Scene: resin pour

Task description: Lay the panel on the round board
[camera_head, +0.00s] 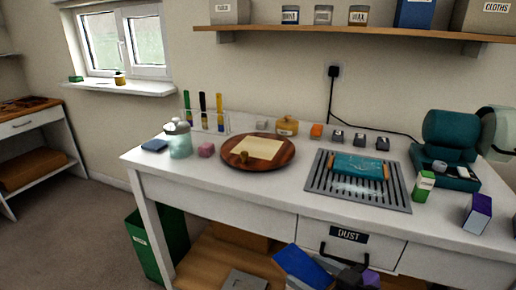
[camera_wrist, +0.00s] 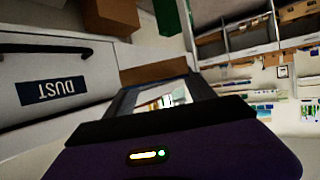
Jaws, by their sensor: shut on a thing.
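The round board (camera_head: 232,158) is dark reddish wood and lies on the bench left of centre. A pale square sheet (camera_head: 262,146) and a small brown knob-like piece (camera_head: 241,158) are on it. A teal panel (camera_head: 357,166) with wooden ends lies on the slatted grey grate (camera_head: 321,187), right of the board. My gripper (camera_head: 322,280) is low in front of the bench, below the grate. It is shut on a blue flat thing (camera_head: 300,264), tilted and cut off by the frame edge. In the wrist view the fingers (camera_wrist: 160,98) show, with a brown surface (camera_wrist: 152,72) just beyond them.
The DUST drawer (camera_head: 350,241) is close behind my gripper. A green box (camera_head: 424,184) and purple box (camera_head: 477,214) stand right of the grate.

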